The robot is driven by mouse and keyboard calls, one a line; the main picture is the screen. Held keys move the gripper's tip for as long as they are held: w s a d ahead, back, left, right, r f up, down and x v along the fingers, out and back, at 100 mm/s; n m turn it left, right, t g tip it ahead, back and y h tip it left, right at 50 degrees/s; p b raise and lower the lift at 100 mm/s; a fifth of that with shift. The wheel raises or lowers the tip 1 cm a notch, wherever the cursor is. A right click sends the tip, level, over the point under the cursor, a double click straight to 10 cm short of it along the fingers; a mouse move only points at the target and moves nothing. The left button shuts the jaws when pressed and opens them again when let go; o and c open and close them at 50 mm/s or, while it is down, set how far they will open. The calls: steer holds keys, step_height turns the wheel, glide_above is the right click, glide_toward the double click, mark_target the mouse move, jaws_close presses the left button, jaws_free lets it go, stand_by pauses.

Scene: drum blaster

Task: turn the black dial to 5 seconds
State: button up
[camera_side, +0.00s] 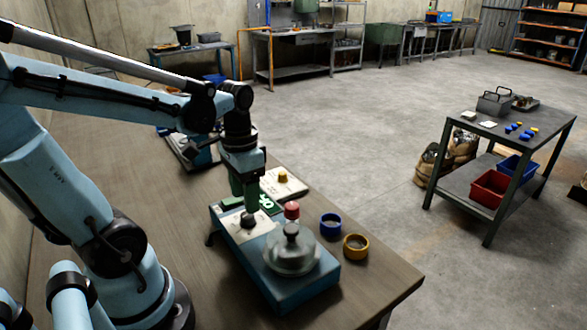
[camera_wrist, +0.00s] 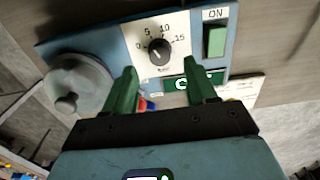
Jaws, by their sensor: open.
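The black dial (camera_wrist: 160,49) sits on a white plate with a scale marked 0, 5, 10 and 15, on the blue machine (camera_wrist: 113,47). Its pointer is too small to read surely. My gripper (camera_wrist: 163,78) is open, its two green fingers apart, with nothing held between them. In the wrist view the dial appears beyond the gap between the fingertips. In the side view my gripper (camera_side: 244,198) points down just above the dial (camera_side: 248,220). Whether it touches the dial cannot be told.
The bench is clear in front.

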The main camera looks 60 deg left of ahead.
step_height(320, 180, up, 8)
stand_by(0.5)
steer(key=shift+f, duration=0.15)
steer(key=w+d+f+t, duration=0.1)
steer(key=d+t, duration=0.1)
steer(key=d, duration=0.1)
steer(key=w+d+f+t, duration=0.2)
steer(key=d, duration=0.1)
steer(key=w+d+f+t, duration=0.1)
steer(key=d+t, duration=0.2)
steer(key=shift+w+f, duration=0.3)
steer(key=shift+w, duration=0.05)
steer(key=shift+a, duration=0.1)
